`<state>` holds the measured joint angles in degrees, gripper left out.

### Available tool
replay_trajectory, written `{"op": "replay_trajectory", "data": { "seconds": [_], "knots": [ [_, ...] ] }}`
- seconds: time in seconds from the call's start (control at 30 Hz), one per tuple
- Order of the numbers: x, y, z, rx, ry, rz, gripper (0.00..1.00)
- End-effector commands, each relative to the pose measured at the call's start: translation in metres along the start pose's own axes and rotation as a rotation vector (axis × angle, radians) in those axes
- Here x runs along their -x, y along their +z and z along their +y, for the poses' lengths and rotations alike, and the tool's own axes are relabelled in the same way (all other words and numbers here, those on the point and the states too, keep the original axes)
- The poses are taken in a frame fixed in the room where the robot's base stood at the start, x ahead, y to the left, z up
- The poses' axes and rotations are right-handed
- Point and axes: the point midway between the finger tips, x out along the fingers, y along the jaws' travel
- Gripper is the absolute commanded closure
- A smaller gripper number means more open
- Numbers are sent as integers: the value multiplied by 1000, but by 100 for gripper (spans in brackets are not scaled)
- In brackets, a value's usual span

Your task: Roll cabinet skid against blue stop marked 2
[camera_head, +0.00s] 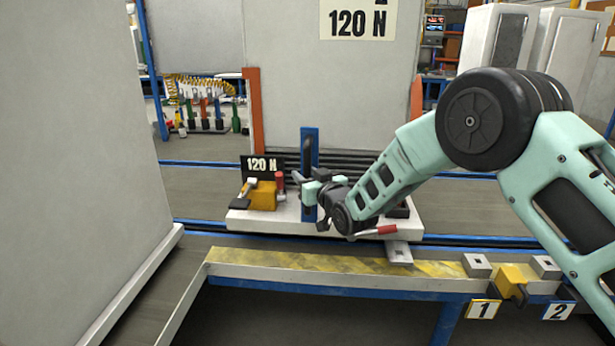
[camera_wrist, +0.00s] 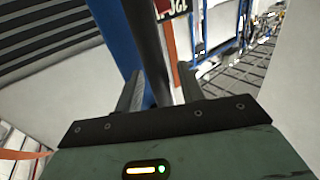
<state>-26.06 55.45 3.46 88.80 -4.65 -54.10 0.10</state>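The cabinet skid is a tall grey cabinet (camera_head: 330,85) marked 120 N on a low white base (camera_head: 285,221). A blue upright bracket (camera_head: 309,140) with a dark bar stands at its front. My gripper (camera_head: 309,188) is at this bracket. In the wrist view my fingers (camera_wrist: 160,92) are spread on both sides of the dark bar (camera_wrist: 146,45), with the blue bracket (camera_wrist: 115,40) behind it; small gaps seem to show beside the bar. The sign marked 2 (camera_head: 559,310) is at the lower right. My arm partly covers that area, and I cannot make out a blue stop there.
A yellow-topped bench rail (camera_head: 330,264) runs along the front, with a yellow block (camera_head: 509,280) near sign 1 (camera_head: 483,309). Tools and a yellow box (camera_head: 263,196) sit on the skid base. A large grey cabinet (camera_head: 80,150) fills the left. Floor rails run left to right.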

Motion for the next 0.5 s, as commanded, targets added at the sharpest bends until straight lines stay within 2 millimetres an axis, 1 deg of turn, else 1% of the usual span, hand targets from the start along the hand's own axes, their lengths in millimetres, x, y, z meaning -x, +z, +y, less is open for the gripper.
{"op": "replay_trajectory", "data": {
  "seconds": [0.07,0.17,0.2,0.23,0.4,0.5],
  "knots": [
    [0,0,0,0,0,0,61],
    [0,0,0,0,0,0,86],
    [0,0,0,0,0,0,97],
    [0,0,0,0,0,0,100],
    [1,0,1,0,0,0,100],
    [3,0,5,1,1,0,100]
  ]
}}
